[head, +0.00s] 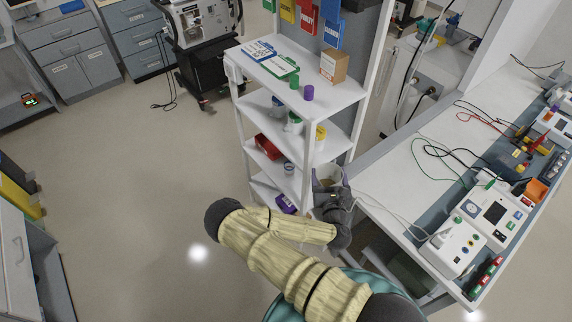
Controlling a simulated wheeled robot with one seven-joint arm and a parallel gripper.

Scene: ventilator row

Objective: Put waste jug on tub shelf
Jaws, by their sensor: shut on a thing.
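My gripper (331,184) is shut on a pale, open-topped container, which looks like the waste jug (328,171). The jug is beside the right front post of a white shelf unit (303,101). My gripper and arm hide its lower part. The unit has several levels. Small containers stand on its middle levels, among them a yellow tub (321,132), a red box (268,147) and a small grey-white jar (289,169). A purple item (286,203) is on a low level. I cannot tell which level is the tub shelf.
The top level holds clipboards (273,59), a cardboard box (334,66), and green and purple cylinders. A white bench (407,183) with devices and cables stands close on the right of my gripper. A black wheeled cart stands behind left. The floor at left is clear.

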